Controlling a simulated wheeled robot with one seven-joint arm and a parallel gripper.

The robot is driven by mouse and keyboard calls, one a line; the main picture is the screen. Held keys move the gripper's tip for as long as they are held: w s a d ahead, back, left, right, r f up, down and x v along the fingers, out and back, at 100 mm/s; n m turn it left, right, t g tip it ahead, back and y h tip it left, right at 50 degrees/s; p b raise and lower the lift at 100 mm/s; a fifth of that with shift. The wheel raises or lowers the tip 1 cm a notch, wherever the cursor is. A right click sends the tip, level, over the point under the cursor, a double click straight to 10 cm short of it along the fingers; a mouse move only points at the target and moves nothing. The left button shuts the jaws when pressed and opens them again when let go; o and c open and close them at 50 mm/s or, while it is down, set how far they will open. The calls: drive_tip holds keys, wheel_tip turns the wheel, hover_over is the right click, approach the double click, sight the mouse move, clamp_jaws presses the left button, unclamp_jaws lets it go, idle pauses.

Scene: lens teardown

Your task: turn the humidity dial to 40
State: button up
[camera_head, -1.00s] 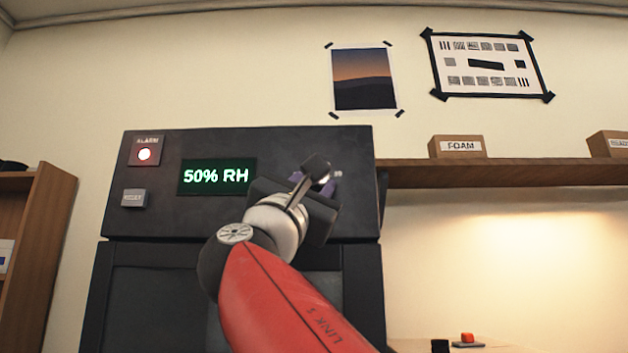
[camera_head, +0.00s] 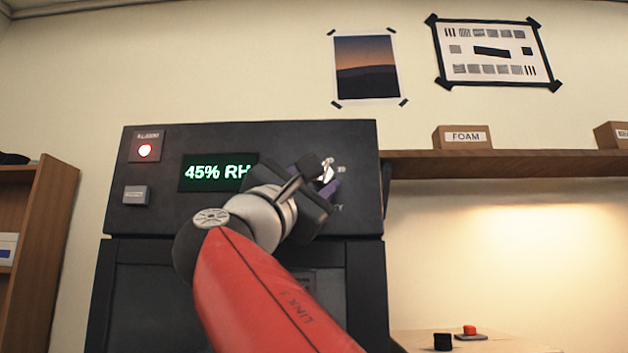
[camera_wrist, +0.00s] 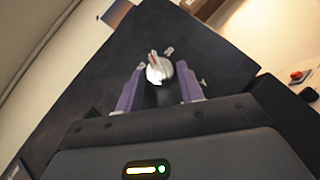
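The humidity dial (camera_wrist: 158,70) is a silver knob with a red pointer mark, on the dark cabinet's front panel. In the head view my gripper (camera_head: 320,180) covers most of the dial, and only a bit of shiny metal (camera_head: 327,173) shows. The green display (camera_head: 216,173) left of the gripper reads 45% RH, its right end partly covered by my gripper.
A wooden shelf (camera_head: 510,166) with a FOAM box (camera_head: 463,137) is to the right. A red button (camera_head: 469,331) stands on the bench below.

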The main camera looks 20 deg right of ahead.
drive_tip(key=shift+o, duration=1.2)
drive_tip(key=b+v, duration=0.2)
drive_tip(key=v, duration=0.5)
drive_tip(key=shift+s+a+f, duration=0.2)
drive_tip(key=shift+a+f, duration=0.05)
